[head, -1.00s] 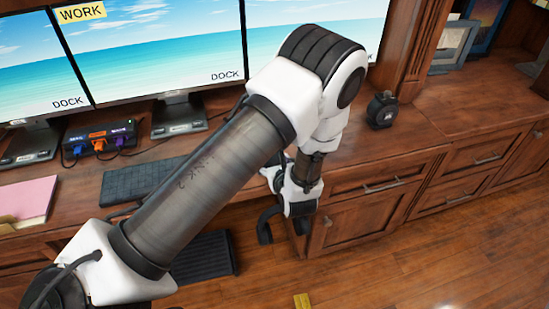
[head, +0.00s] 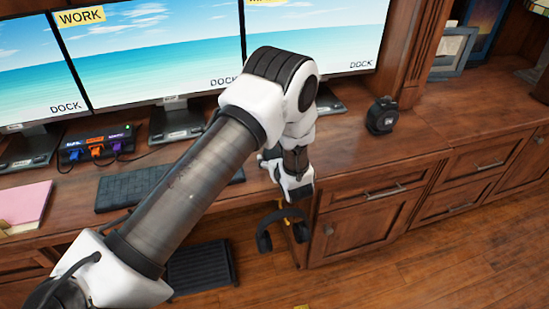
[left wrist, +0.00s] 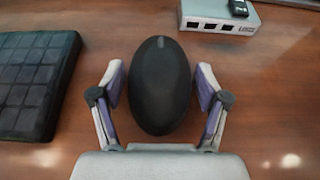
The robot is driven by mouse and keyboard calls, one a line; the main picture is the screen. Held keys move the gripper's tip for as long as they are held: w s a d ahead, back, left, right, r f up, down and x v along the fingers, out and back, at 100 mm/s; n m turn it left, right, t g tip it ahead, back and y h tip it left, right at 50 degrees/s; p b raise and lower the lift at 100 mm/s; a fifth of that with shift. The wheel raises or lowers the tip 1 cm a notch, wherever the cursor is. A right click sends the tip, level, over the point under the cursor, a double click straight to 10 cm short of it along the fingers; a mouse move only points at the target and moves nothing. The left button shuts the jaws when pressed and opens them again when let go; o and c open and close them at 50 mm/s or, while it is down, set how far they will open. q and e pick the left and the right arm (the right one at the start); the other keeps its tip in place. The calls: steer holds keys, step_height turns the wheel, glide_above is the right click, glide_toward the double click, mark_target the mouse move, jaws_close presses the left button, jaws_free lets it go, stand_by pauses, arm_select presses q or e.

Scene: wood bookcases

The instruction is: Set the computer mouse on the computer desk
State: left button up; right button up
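The black, oval computer mouse (left wrist: 160,85) fills the middle of the left wrist view, with its long axis running away from the palm. In the head view the left gripper (head: 270,160) is over the front part of the wood computer desk (head: 75,187), right of the keyboard, and my arm hides the mouse. The desk top (left wrist: 270,95) shows beneath the mouse. Its height above the desk is unclear. My right gripper is out of view.
A black keyboard (head: 125,188) lies left of the gripper and also shows in the left wrist view (left wrist: 35,82). A grey box with ports (left wrist: 220,17) is ahead on the right. Monitors (head: 150,50) stand behind. A black tape-measure-like object (head: 382,115) sits to the right.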

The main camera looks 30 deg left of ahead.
arm_select(q)
steer(key=shift+r, duration=0.1)
steer(key=shift+r+p, duration=0.25)
steer(key=shift+p, duration=0.1)
steer(key=b+v, duration=0.1)
steer(key=v, duration=1.1)
steer(key=shift+f, duration=0.2)
